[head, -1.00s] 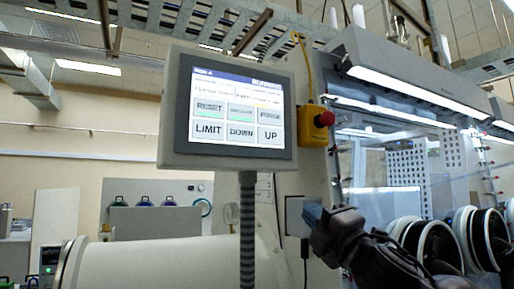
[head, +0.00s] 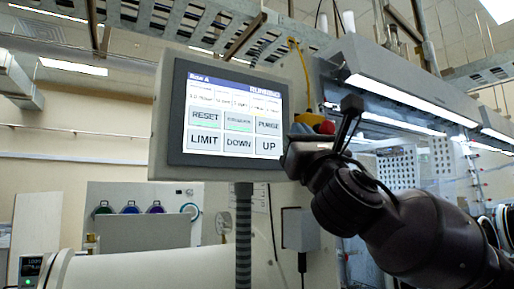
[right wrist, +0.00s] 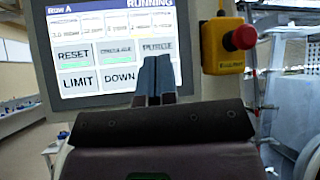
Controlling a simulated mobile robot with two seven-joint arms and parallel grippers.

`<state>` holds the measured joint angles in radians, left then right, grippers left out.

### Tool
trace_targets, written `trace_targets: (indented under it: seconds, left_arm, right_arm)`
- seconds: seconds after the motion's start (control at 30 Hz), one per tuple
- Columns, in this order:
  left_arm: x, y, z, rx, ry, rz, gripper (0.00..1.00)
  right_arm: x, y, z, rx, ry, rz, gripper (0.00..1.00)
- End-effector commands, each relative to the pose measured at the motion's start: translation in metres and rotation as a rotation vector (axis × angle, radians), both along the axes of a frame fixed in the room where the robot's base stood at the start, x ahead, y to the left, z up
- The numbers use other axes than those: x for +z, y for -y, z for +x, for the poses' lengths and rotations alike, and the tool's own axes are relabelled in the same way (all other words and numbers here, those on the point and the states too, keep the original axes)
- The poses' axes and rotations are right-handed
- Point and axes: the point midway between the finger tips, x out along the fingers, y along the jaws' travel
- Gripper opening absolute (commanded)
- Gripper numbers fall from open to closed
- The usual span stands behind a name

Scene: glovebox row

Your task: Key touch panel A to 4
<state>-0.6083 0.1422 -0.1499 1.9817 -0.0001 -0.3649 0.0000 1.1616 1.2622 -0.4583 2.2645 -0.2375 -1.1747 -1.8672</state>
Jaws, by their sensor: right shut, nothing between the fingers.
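Touch panel A (head: 215,165) is a grey-framed screen on a ribbed post. Its header reads "Row A" and "RUNNING", with several readouts below. Its buttons are RESET (head: 204,118), a middle one too blurred to read surely, PURGE (head: 268,125), LIMIT, DOWN (head: 239,144) and UP (head: 268,146). My right gripper (head: 300,130) is shut and empty, its blue fingers at the panel's right edge. In the right wrist view the panel (right wrist: 75,50) stands beyond the fingers (right wrist: 154,75), which hide UP and overlap the bottom of PURGE. I cannot tell whether they touch the screen. My left gripper is not in view.
A red emergency stop button (right wrist: 240,37) on a yellow box (right wrist: 222,58) is mounted just right of the panel, partly behind my right gripper in the head view. A glovebox (head: 400,100) with lit hood stands at right. A white cylinder (head: 120,270) lies below left.

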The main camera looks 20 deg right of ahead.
Motion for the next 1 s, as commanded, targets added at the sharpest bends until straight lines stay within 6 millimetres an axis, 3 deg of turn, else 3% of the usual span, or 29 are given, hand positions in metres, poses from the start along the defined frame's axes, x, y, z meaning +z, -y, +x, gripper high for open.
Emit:
trace_targets:
  seconds: [0.33,0.83,1.0]
  left_arm:
    - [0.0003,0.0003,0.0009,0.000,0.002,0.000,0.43]
    - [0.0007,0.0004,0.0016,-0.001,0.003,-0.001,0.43]
    - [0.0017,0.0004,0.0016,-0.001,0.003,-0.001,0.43]
  right_arm:
    - [-0.0014,0.0121,-0.0008,-0.273,-0.034,-0.179,0.00]
    - [-0.0015,0.0117,0.0001,-0.296,-0.037,-0.205,0.00]
    - [-0.0013,0.0104,0.0089,-0.295,-0.038,-0.203,0.00]
